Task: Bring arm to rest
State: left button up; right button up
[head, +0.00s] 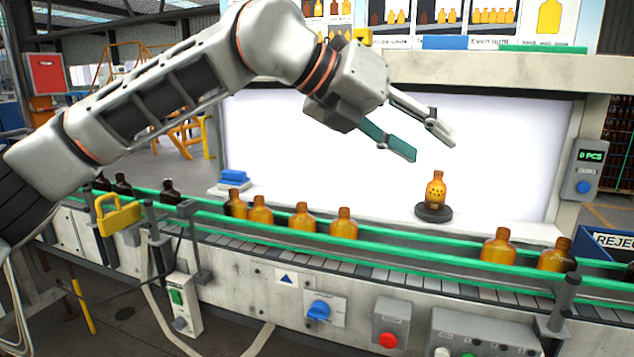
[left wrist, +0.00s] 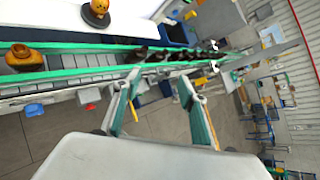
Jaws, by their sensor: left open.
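My left arm reaches in from the left in the head view, raised above the conveyor. My left gripper (head: 434,152) is open and empty, in front of the bright white panel. Its two fingers also show apart in the left wrist view (left wrist: 155,92), with nothing between them. An amber bottle with dark spots (head: 436,190) stands upright on a round black stand (head: 434,213), below the gripper and apart from it. The bottle and stand also show at the top of the left wrist view (left wrist: 98,8). My right gripper is in neither view.
Several amber bottles (head: 302,218) stand on the conveyor (head: 385,262) between green rails; darker bottles (head: 122,185) stand at its left. A blue reject bin (head: 603,262) is at the right edge. A yellow padlock-shaped piece (head: 118,215) is at the conveyor's front left. Control buttons line the conveyor's front.

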pick_arm(q)
jog(key=s+d+f+n+g+h, duration=0.25)
jog(key=s+f+g+h, duration=0.2)
jog(key=f+h, duration=0.35)
jog(key=w+a+f+n+t+y, duration=0.1)
jog(key=w+a+f+n+t, duration=0.3)
jog(key=a+f+n+t, duration=0.6)
jog(key=w+a+f+n+t+y, duration=0.1)
jog(key=w+a+f+n+t, duration=0.55)
jog(key=n, duration=0.55)
jog(key=s+a+f+n+t+y, duration=0.1)
jog(key=s+a+f+n+y, duration=0.15)
jog(key=f, duration=0.45)
jog(key=s+a+f+n+y, duration=0.1)
jog(key=a+f+n+y, duration=0.25)
jog(key=f, duration=0.35)
jog(key=s+a+f+n+t+y, duration=0.1)
jog(key=s+a+f+n+y, duration=0.2)
jog(key=f, duration=0.5)
jog(key=s+a+f+n+g+y, duration=0.2)
jog(key=s+a+f, duration=0.4)
jog(key=s+f, duration=0.4)
jog(key=s+a+f+n+g+y, duration=0.3)
jog(key=s+a+f, duration=0.3)
jog(key=s+f, duration=0.4)
notch_tip(320, 180, down, 3)
jog(key=shift+f+g+y, duration=0.1)
jog(key=shift+g+y, duration=0.2)
jog(key=shift+g, duration=0.6)
jog(key=shift+n, duration=0.25)
